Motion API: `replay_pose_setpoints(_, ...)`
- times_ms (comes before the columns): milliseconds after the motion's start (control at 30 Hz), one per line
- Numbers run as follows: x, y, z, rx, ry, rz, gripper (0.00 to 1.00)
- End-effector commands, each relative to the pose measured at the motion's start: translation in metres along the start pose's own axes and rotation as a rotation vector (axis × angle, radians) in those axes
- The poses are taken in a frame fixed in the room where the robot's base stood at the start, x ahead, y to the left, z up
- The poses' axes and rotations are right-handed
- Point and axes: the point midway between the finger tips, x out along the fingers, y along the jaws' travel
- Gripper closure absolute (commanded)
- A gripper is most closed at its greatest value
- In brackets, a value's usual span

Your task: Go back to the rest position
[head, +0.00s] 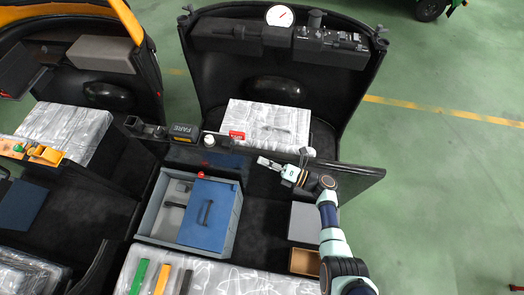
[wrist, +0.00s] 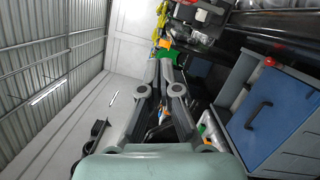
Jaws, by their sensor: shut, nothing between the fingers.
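My gripper (head: 270,163) is at the end of my arm, right of centre in the head view. It hangs over the rickshaw's front compartment, near the black partition, to the right of a grey box with a blue lid (head: 208,212). In the wrist view my gripper's fingers (wrist: 167,58) point away from the camera and come together at the tips. Nothing is held between them. The blue lid with its dark handle also shows at the right of the wrist view (wrist: 272,118).
A black partition (head: 350,178) runs close behind my gripper. A fare meter (head: 183,132) and a red card (head: 237,135) sit along it. A wrapped seat (head: 265,122) lies behind. A grey panel (head: 304,222) and an open brown box (head: 305,262) lie near my arm.

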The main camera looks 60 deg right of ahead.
Motion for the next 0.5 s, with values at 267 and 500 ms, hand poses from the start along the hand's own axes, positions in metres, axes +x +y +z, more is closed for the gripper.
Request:
replay_pose_setpoints(267,0.0,0.0,0.0,0.0,0.0,0.0,1.0)
replay_pose_setpoints(500,0.023,0.015,-0.017,-0.175,0.104,-0.001,1.0)
